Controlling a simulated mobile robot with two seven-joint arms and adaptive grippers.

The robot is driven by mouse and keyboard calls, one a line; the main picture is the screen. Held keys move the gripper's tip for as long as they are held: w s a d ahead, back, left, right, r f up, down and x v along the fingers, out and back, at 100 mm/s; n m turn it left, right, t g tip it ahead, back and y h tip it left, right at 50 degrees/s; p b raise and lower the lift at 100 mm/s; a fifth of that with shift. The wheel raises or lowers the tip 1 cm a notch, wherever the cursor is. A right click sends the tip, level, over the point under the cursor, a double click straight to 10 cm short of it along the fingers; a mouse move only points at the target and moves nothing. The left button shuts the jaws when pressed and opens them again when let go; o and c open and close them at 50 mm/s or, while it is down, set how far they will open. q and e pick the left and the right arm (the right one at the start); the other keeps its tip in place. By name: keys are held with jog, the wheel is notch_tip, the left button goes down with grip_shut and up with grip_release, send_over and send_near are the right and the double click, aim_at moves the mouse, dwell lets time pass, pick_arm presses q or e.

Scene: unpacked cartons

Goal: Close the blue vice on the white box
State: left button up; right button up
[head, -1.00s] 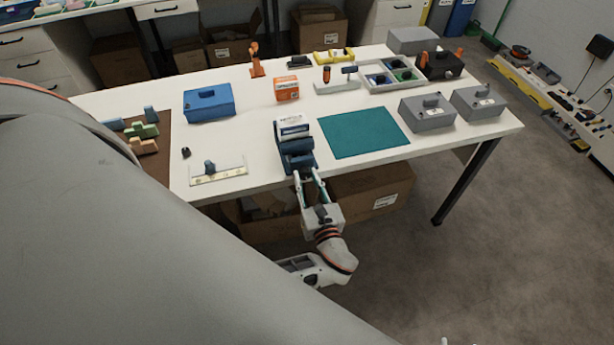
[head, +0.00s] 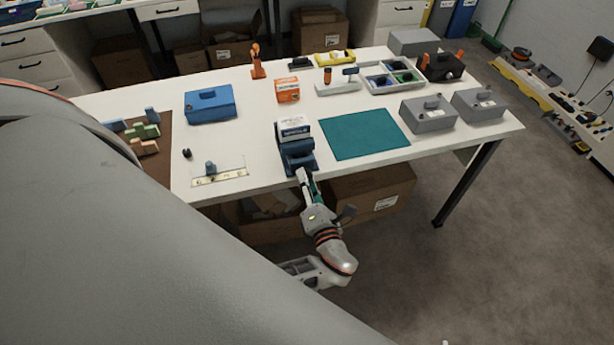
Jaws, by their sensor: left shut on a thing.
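The blue vice (head: 298,161) stands at the front edge of the white table. The white box (head: 293,122), with a dark blue label, sits upright in the top of the vice. Whether both jaws touch it is too small to tell. My left gripper (head: 306,177) is at the front of the vice, below the box, shut on the vice's handle. The fingers mostly hide the handle. My right gripper is not in view.
A teal mat (head: 364,133) lies just right of the vice. An orange box (head: 287,90) stands behind it, and a blue toolbox (head: 209,104) back left. A small white-based fixture (head: 220,177) lies left. An open carton (head: 268,215) is under the table.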

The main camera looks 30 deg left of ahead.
pick_arm(q)
jog(key=shift+r+m, duration=0.15)
jog(key=shift+m, duration=8.95)
jog(key=o, duration=1.1)
jog(key=shift+d, duration=0.1)
jog(key=v, duration=1.2)
